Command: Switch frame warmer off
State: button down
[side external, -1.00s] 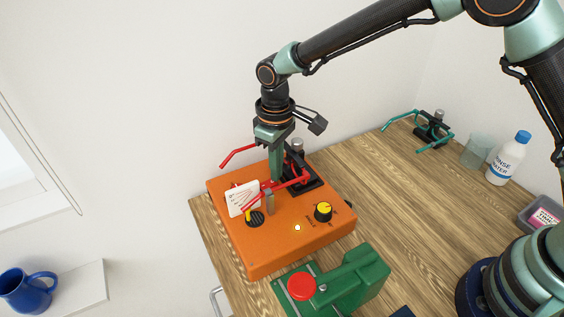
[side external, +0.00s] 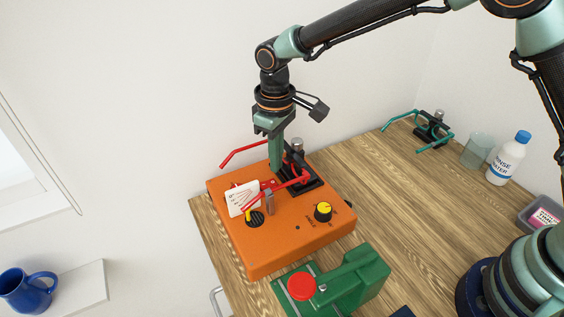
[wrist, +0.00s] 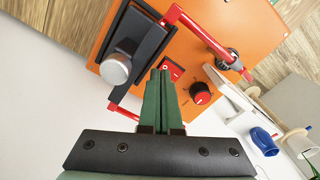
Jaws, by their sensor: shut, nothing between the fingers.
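The frame warmer (side external: 285,252) is an orange box on the wooden table. Its indicator lamp (side external: 297,228) is dark. A red rocker switch (wrist: 173,69) is set in its top. My gripper (wrist: 160,72) is shut and empty, pointing down at the box. Its fingertips (side external: 276,170) are close beside the switch in the wrist view; I cannot tell whether they touch it. The switch's tilt is too small to read.
Red glasses frames in a black clamp (side external: 310,184) stand close to my fingers. The table to the right is mostly clear.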

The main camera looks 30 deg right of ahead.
aim_at(277, 183)
jog(key=shift+r, duration=1.9)
jog(key=s+d+r+m+t, duration=0.2)
jog(key=d+r+t, duration=0.2)
jog(key=d+r, duration=0.8)
jog(key=s+d+m+t, duration=0.1)
jog(key=s+d+m, duration=0.3)
jog(key=s+d, duration=0.6)
jog(key=shift+s+d+t, duration=0.25)
jog(key=shift+s+t, duration=0.05)
jog(key=shift+s, duration=1.1)
